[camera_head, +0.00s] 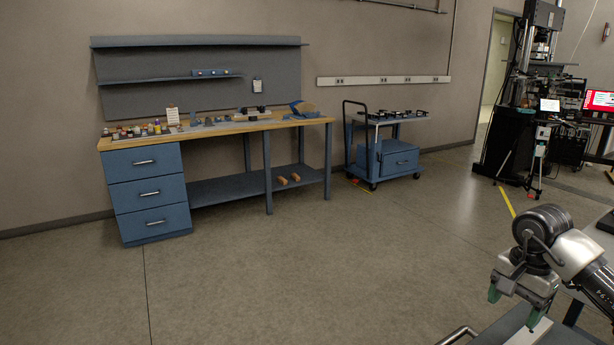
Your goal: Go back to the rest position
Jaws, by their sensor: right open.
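My right gripper (514,306) shows at the lower right, with its two green-tipped fingers apart and nothing visible between them. It hangs in front of a grey-blue surface (496,339) at the bottom edge, and I cannot tell how far above it is. My left gripper is not in view. No lattice specimen can be made out at this distance.
A blue workbench (150,196) with small items on its wooden top stands against the wall. A blue cart (400,163) stands beside it. A tall black test machine (507,130) and a red screen (599,101) are at the right. The middle floor (300,260) is clear.

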